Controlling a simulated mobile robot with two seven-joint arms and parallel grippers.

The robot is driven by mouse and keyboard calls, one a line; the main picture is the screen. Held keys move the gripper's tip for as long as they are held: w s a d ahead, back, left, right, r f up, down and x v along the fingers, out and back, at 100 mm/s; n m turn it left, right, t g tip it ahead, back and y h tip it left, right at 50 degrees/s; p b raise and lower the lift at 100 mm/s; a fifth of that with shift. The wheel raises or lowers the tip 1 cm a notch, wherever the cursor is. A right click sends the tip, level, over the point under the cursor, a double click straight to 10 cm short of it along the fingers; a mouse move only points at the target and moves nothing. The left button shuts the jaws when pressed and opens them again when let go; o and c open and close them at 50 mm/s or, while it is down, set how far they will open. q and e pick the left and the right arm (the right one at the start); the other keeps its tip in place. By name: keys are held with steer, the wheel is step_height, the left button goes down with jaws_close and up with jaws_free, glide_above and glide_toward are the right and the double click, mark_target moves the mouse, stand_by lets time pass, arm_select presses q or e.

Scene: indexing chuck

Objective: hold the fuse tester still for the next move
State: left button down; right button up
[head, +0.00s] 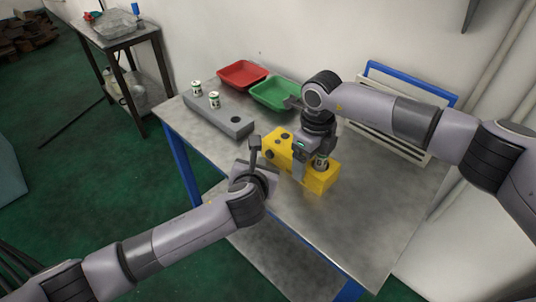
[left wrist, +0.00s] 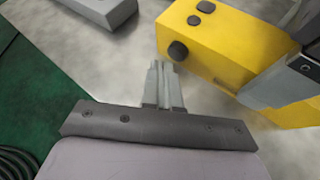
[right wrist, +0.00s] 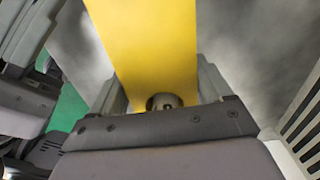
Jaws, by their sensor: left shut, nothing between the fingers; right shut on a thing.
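The yellow fuse tester (head: 317,182) lies on the metal table, with dark round spots on its top and a dark knob (left wrist: 178,50) on its end face. My right gripper (right wrist: 160,95) is shut across the tester's body, one finger on each side. A white-and-green canister (head: 321,163) stands at the tester's near right part, under the right gripper; its round metal top (right wrist: 163,101) shows between the fingers. My left gripper (head: 255,142) is shut and empty beside the tester's left end. In the left wrist view its fingertips (left wrist: 165,70) are close to the knob; contact cannot be told.
A grey block (head: 229,127) with two upright canisters (head: 196,88) and an empty hole stands behind left. A red tray (head: 242,73) and a green tray (head: 275,93) lie at the back. A blue-framed slatted panel (head: 385,125) stands back right. The table's front right is clear.

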arm_select(q)
steer(key=shift+w+d, duration=0.55)
steer(key=shift+d, duration=0.05)
arm_select(e)
steer(key=shift+a, duration=0.1)
stand_by(1.0)
arm_select(q)
steer(key=shift+s, duration=0.1)
steer(key=shift+s+a, duration=0.6)
steer(key=shift+a, duration=0.15)
steer(key=shift+a, duration=0.1)
steer(key=s+a, duration=0.3)
steer(key=shift+s+a, duration=0.15)
steer(key=shift+a, duration=0.15)
stand_by(1.7)
